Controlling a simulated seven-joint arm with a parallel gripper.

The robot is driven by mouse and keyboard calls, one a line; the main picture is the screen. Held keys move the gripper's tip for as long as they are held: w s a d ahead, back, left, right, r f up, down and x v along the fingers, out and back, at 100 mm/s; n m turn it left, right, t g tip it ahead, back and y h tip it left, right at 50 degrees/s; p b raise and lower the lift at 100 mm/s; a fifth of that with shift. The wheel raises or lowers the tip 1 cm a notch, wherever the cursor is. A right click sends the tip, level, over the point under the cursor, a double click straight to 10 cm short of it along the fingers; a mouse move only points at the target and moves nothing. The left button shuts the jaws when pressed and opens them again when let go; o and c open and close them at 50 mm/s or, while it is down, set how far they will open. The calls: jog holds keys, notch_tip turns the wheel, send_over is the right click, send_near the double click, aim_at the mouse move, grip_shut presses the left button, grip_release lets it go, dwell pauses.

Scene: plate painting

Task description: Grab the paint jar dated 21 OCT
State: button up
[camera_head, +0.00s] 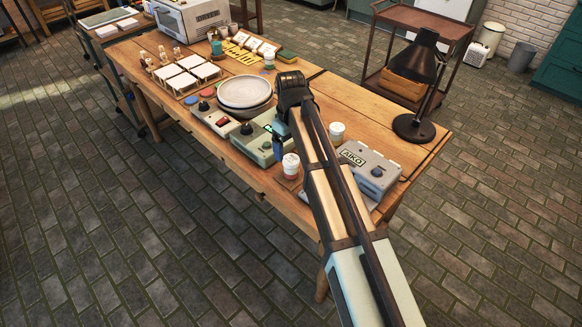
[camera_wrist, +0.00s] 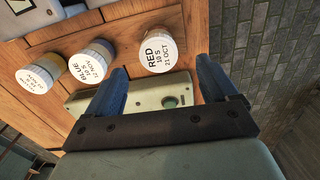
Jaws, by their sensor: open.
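The paint jar labelled RED, 10 S, 21 OCT (camera_wrist: 158,52) stands on the wooden table, with a white lid facing my wrist camera. My gripper (camera_wrist: 162,66) is open, its blue fingers apart and empty. In the wrist view the red jar lies just beyond the fingertips, roughly centred between them, with a visible gap to each. A jar labelled BLUE, 12 NOV (camera_wrist: 91,62) stands left of it. A third jar (camera_wrist: 38,76) at far left has blurred lettering. In the head view my gripper (camera_head: 280,148) is low over the table's front side, beside a white-lidded jar (camera_head: 291,163).
A pale green device with a knob (camera_wrist: 155,96) lies beneath my fingers in the wrist view. A grey box marked AIKO (camera_head: 370,165) and a black lamp (camera_head: 414,127) stand to the right. Stacked plates (camera_head: 244,92) stand left of my arm. The wooden table (camera_head: 335,90) has bare room behind my arm.

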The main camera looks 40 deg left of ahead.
aim_at(291, 159)
jog(key=shift+w+f, duration=0.1)
jog(key=shift+f, duration=3.2)
jog(key=c, duration=1.2)
